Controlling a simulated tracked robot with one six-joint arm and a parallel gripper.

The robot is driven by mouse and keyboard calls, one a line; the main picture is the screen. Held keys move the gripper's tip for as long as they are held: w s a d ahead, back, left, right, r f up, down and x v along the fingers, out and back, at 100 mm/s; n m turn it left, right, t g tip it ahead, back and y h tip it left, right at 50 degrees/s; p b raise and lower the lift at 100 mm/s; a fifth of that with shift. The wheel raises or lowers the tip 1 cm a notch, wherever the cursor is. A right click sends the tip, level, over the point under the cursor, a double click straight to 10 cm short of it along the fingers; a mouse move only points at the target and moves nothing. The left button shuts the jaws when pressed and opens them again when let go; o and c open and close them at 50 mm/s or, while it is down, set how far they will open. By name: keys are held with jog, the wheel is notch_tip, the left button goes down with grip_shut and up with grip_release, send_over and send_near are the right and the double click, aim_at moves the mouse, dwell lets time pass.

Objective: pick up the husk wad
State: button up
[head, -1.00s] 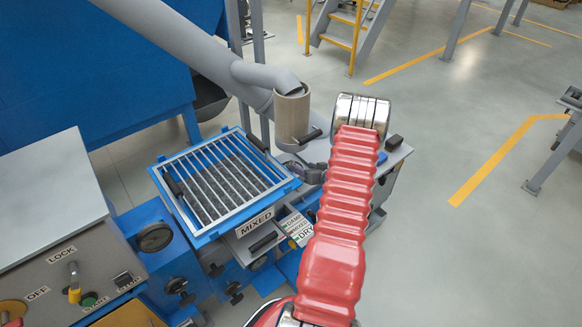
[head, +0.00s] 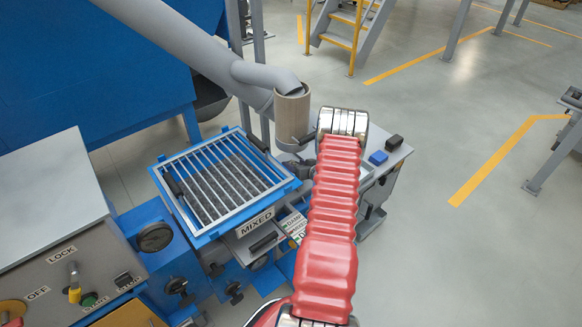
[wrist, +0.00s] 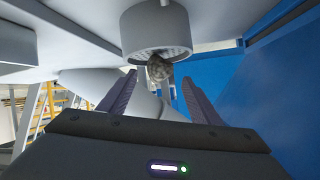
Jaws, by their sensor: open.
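A rough grey-brown lump, apparently the husk wad (wrist: 159,68), shows in the wrist view at the lower mouth of a pale grey cylinder (wrist: 155,28). My gripper (wrist: 157,97) is open, its two dark ribbed fingers spread apart. The wad appears between and beyond the fingertips, near the middle of the picture; I see no contact. In the head view my red arm and silver wrist stand just right of the tan sleeve (head: 292,118) under the spout. The fingers and the wad are hidden there.
A blue-framed grate (head: 225,183) marked MIXED lies left of the arm. A grey pipe (head: 190,45) slopes down to the sleeve. A blue block (head: 378,157) and a black block (head: 394,142) sit on the bench to the right. Open floor lies farther right.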

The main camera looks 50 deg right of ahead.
jog(key=shift+w+d+f, duration=0.25)
jog(key=shift+w+f, duration=0.05)
jog(key=shift+w, duration=0.3)
jog(key=shift+c, duration=0.4)
jog(key=c, duration=1.1)
